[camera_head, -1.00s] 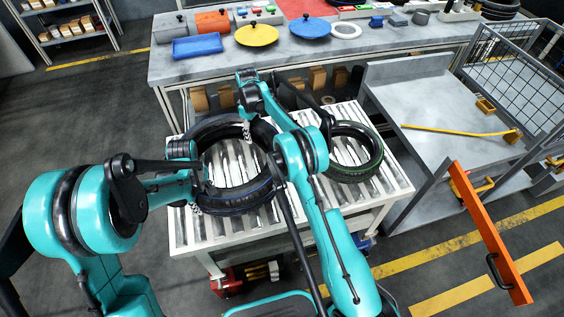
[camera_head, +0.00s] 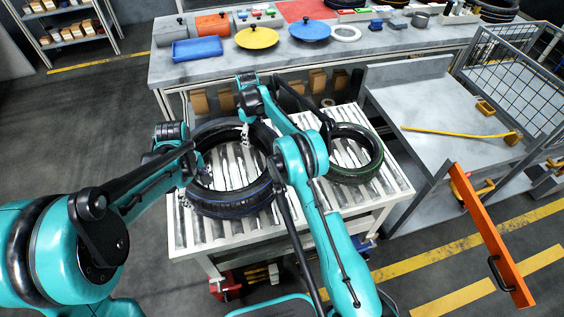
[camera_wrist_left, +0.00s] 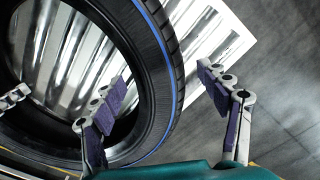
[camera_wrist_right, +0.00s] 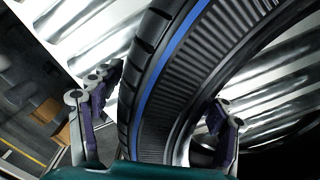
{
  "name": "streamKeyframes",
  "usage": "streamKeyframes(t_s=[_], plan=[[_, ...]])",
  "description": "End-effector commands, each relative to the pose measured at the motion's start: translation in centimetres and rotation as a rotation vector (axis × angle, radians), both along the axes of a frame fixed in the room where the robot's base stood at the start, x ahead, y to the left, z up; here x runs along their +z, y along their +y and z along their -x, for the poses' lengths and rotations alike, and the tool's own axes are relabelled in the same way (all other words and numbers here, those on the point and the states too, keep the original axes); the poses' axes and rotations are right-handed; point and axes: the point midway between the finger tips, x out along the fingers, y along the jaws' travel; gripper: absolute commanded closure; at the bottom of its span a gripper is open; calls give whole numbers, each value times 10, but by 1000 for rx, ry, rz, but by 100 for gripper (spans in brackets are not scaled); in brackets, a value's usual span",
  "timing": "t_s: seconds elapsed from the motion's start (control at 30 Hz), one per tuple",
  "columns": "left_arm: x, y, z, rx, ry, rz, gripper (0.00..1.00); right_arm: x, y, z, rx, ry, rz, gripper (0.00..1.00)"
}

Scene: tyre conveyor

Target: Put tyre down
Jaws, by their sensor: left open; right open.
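The black tyre with a blue stripe (camera_head: 236,205) lies flat on the roller conveyor (camera_head: 180,232), at its left side. My left gripper (camera_head: 196,164) is at the tyre's left rim. In the left wrist view its open fingers (camera_wrist_left: 160,80) stand apart, one over the tyre's hole and one outside its tread. My right gripper (camera_head: 246,132) is at the tyre's upper right rim. In the right wrist view its open fingers (camera_wrist_right: 165,90) stand on either side of the tyre wall. My right arm hides part of the tyre's right side.
A second tyre with a green stripe (camera_head: 350,175) lies on the conveyor to the right. Behind is a workbench (camera_head: 215,68) with plates and parts. A grey table (camera_head: 440,105) with a yellow bar and an orange beam (camera_head: 488,232) are at the right. Floor at the left is clear.

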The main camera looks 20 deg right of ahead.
Motion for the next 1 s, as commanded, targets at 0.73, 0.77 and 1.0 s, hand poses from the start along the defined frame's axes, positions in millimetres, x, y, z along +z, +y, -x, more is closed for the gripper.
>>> streamKeyframes(t_s=[0.73, 0.77, 1.0], plan=[[45, 0, 0, 0, 0, 0, 25, 74, 0, 0, 0, 0, 0, 25], [45, 0, 0, 0, 0, 0, 25, 80, 0, 0, 0, 0, 0, 25], [45, 0, 0, 0, 0, 0, 25, 114, 0, 0, 0, 0, 0, 25]])
